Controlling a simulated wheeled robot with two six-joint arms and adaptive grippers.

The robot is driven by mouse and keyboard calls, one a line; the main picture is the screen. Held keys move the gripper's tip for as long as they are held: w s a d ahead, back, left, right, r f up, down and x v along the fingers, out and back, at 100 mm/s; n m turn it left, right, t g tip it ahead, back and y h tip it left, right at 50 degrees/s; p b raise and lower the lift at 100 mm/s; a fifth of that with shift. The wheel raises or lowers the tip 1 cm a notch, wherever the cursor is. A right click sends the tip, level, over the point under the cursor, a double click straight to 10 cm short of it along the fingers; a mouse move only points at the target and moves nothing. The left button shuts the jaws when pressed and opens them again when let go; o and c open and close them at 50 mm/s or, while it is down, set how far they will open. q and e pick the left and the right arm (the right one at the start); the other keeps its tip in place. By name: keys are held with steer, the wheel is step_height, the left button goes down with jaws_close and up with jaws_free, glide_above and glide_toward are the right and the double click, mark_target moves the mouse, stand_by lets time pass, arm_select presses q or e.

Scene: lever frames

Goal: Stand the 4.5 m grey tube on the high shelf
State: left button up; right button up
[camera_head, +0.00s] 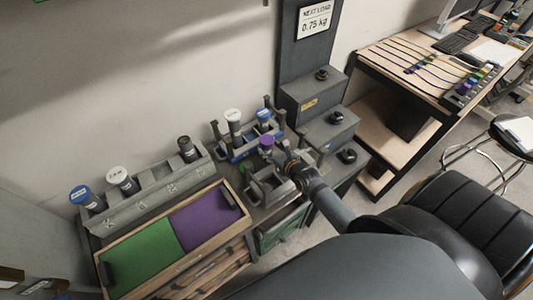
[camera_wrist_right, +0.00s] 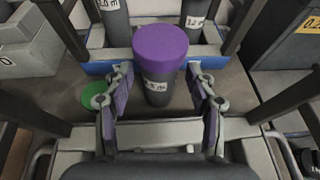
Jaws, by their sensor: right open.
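A dark grey tube with a purple cap (camera_head: 266,142) stands upright at the front of the small rack. In the right wrist view this tube (camera_wrist_right: 158,92) has a white label that seems to end in ".5 m"; its first digit is not clear. My right gripper (camera_wrist_right: 160,82) is open, with one finger on each side of the tube and gaps showing. In the head view my right gripper (camera_head: 283,162) reaches in from the lower right. My left gripper is out of view. I cannot tell which surface is the high shelf.
A white-capped tube (camera_head: 233,121) and a blue-capped tube (camera_head: 263,117) stand behind in a blue rack. A long grey rack (camera_head: 155,193) at left holds three tubes. A green and purple tray (camera_head: 134,258) lies before it. Grey stepped blocks (camera_head: 312,98) stand right.

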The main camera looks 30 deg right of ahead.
steer(key=shift+x, duration=0.8)
steer(key=shift+w+f, duration=0.2)
steer(key=shift+w, duration=0.3)
steer(key=b+x, duration=0.1)
steer(key=x, duration=0.3)
steer(key=shift+w+a+b, duration=0.1)
steer(key=shift+w+b, duration=0.25)
steer(key=shift+b, duration=0.05)
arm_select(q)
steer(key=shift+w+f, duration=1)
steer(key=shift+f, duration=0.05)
arm_select(e)
steer(key=shift+s+r, duration=0.1)
steer(key=c, duration=0.4)
jaws_close()
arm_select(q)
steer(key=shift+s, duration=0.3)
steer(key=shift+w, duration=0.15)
